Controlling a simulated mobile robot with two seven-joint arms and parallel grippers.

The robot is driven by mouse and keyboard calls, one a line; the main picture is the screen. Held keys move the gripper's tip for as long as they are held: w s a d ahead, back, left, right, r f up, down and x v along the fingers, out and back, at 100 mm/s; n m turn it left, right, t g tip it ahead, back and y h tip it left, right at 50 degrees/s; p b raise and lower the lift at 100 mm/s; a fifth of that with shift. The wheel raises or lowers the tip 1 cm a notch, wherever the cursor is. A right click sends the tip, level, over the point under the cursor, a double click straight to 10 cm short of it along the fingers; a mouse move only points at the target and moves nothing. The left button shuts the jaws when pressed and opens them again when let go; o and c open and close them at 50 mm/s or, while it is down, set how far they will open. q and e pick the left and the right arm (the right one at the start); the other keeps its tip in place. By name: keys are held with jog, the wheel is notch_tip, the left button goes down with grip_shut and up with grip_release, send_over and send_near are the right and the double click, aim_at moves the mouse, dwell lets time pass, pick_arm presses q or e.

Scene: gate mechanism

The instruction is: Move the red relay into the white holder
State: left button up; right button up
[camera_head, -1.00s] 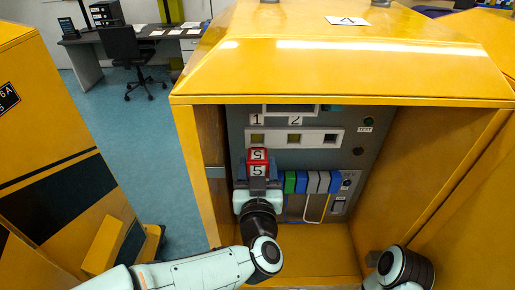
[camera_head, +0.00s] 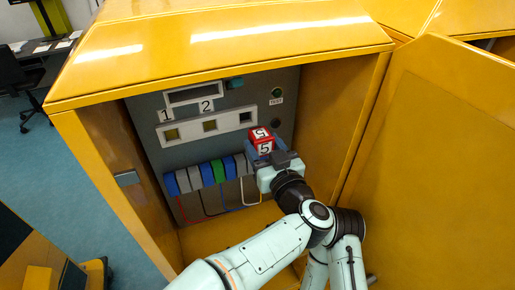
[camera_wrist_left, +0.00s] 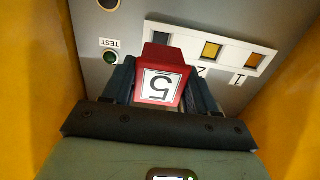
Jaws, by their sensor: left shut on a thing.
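The red relay (camera_head: 261,141), with white labels marked 5, is held by my left gripper (camera_head: 268,157). The gripper is shut on it, with dark fingers on both sides, as the left wrist view shows (camera_wrist_left: 164,88). The white holder (camera_head: 191,130) is a slanted strip with three square windows on the grey panel, with labels 1 and 2 above it. The relay is just below and right of the holder's right end in the head view. In the left wrist view the relay's far end overlaps the holder (camera_wrist_left: 232,57) near its dark window. The depth gap is unclear. My right gripper is not visible.
A row of blue, grey and green modules (camera_head: 208,174) with wires sits below the holder. A green TEST button (camera_head: 277,92) is up right. Yellow cabinet walls (camera_head: 110,165) enclose the panel, and a large yellow door (camera_head: 440,160) stands at right.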

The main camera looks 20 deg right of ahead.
aim_at(253, 129)
pick_arm(q)
jog(key=shift+w+p, duration=0.65)
jog(key=shift+w, duration=1.7)
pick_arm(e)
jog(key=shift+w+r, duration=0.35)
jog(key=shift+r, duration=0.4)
pick_arm(q)
jog(key=shift+r, duration=0.1)
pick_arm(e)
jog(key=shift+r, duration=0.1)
pick_arm(q)
jog(key=shift+w+p, duration=0.4)
jog(key=shift+w, duration=0.05)
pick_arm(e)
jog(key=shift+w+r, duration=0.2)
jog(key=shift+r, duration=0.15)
pick_arm(q)
jog(key=shift+s, duration=0.25)
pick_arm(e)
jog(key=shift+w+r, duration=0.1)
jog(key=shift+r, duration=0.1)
pick_arm(q)
jog(key=shift+w+p, duration=0.75)
jog(key=shift+w, duration=0.15)
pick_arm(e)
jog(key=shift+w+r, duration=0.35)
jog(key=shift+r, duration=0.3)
